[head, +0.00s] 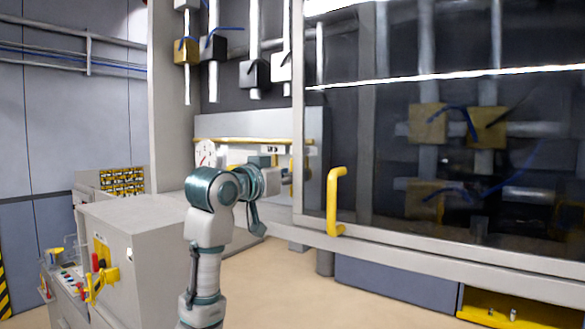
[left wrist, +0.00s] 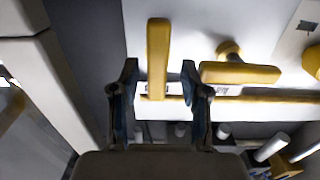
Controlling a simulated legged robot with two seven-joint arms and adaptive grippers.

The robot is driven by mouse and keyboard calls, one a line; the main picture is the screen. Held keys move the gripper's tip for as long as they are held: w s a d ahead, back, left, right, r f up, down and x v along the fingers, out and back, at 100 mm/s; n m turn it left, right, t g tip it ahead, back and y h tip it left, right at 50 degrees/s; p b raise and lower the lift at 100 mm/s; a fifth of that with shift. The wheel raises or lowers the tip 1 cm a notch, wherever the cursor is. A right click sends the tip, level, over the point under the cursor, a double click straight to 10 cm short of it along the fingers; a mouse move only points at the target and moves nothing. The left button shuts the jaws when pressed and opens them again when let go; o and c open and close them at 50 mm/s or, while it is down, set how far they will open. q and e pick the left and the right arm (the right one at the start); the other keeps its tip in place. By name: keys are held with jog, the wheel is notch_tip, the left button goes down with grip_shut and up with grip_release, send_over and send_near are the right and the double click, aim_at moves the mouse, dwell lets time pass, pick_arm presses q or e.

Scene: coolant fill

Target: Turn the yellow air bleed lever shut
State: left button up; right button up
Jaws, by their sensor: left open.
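In the left wrist view an upright yellow lever (left wrist: 157,42) stands on a pale panel (left wrist: 185,30). My left gripper (left wrist: 159,68) is open, with one finger on each side of the lever's lower part. Dark gaps show between the fingers and the lever, so it is not gripped. A second yellow lever (left wrist: 240,73) lies sideways just right of the right finger. Small labels below the levers are partly covered and I cannot read them. In the head view my left gripper (head: 285,175) reaches to the panel and largely hides the levers. My right gripper is not in view.
A yellow rail (left wrist: 270,99) runs below the levers. In the head view a round gauge (head: 205,152) is left of the gripper. A glazed door with a yellow handle (head: 333,200) stands to the right. A grey console (head: 140,235) is at lower left.

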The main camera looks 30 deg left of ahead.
pick_arm(q)
jog(key=shift+w+d, duration=0.15)
jog(key=shift+w, duration=0.35)
jog(key=shift+w+d, duration=0.1)
jog(key=shift+w, duration=0.1)
jog(key=shift+s, duration=0.2)
jog(key=shift+c, duration=0.5)
grip_shut()
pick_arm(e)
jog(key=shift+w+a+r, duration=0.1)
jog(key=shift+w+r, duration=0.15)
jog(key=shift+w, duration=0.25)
